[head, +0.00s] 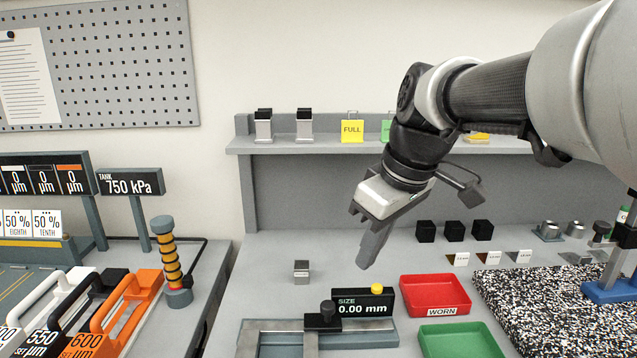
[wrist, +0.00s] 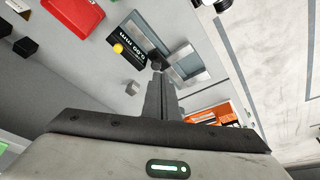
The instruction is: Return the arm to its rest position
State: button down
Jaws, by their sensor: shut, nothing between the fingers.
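My gripper (head: 372,252) hangs from my arm in the middle of the head view, fingers pointing down and slightly left. It is shut and empty, held in the air over the grey bench. In the wrist view the closed fingers (wrist: 160,85) point toward the caliper gauge. The gauge display (head: 362,302) reads 0.00 mm and has a yellow button on top. The display also shows in the wrist view (wrist: 128,50). A small grey metal block (head: 301,270) stands on the bench left of the gripper; it also shows in the wrist view (wrist: 132,88).
A red WORN tray (head: 435,281) and a green tray (head: 460,342) lie right of the gauge. A shelf (head: 285,148) runs behind, with a yellow FULL card (head: 352,131). Several black cubes (head: 454,231) stand at the back. A speckled mat (head: 545,300) lies right. Orange-handled equipment (head: 128,300) stands left.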

jog(key=s+d+f+m+t+h, duration=0.1)
jog(key=s+d+f+m+t, duration=0.15)
jog(key=s+m, duration=0.35)
jog(key=s+d+f+m+t+h, duration=0.1)
jog(key=s+d+f+m, duration=0.2)
jog(key=s, duration=0.5)
notch_tip(320, 180, up, 13)
jog(key=p, duration=1.3)
jog(key=shift+a+f+g, duration=0.15)
jog(key=shift+g, duration=0.2)
